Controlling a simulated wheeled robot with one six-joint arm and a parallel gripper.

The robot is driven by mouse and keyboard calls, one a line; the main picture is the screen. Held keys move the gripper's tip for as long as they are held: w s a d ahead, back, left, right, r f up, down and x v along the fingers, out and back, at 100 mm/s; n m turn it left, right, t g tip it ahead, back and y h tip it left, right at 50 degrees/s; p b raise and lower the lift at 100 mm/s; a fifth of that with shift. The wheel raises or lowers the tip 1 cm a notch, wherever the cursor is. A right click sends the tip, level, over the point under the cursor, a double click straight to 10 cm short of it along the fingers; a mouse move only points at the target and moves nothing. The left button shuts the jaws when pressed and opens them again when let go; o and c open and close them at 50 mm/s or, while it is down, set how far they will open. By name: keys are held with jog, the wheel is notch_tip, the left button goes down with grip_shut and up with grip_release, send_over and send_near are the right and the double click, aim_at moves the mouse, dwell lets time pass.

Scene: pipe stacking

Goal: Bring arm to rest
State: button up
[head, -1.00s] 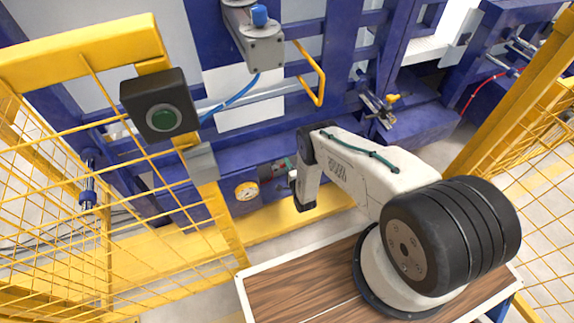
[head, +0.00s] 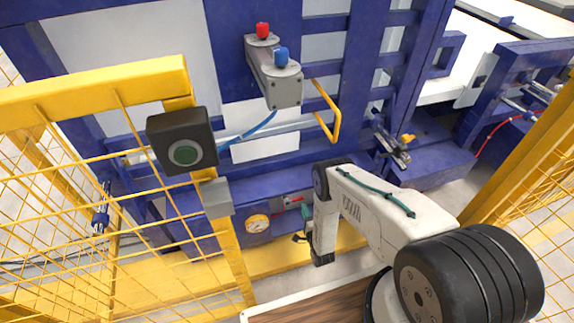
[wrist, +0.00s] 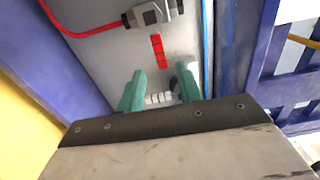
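My arm stands in the lower right of the head view, bent at the elbow, with its last links hanging down toward the blue machine (head: 240,190). My gripper (head: 306,216) is small and partly hidden there. In the wrist view my gripper (wrist: 160,86) shows two teal fingers spread apart, with no held object between them. A grey ribbed fitting on the machine panel shows behind the gap. The fingers point at a pale panel (wrist: 125,62) bearing a red strip (wrist: 158,52) and a grey connector (wrist: 150,13) with a red cable.
Yellow mesh fencing (head: 70,200) stands on the left and also at the right edge. A gauge (head: 257,222) and a valve (head: 399,148) are on the machine. A wooden top (head: 310,304) lies below.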

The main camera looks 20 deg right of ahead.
jog(key=s+f+n+g, duration=0.5)
jog(key=f+n+g, duration=0.1)
jog(key=f+g, duration=0.3)
notch_tip(320, 180, up, 45)
jog(key=s+n+g, duration=0.2)
jog(key=n+g, duration=0.7)
jog(key=g, duration=0.2)
jog(key=s+r+n+t, duration=0.1)
jog(key=s+r, duration=0.8)
jog(key=r, duration=0.3)
jog(key=s+a+r+n+t, duration=0.1)
jog(key=s+r, duration=0.9)
jog(key=r, duration=0.3)
jog(key=s+a+r+n+t, duration=0.1)
jog(key=s+r, duration=0.8)
jog(key=r, duration=0.3)
jog(key=shift+s+r, duration=0.3)
jog(key=shift+s, duration=0.1)
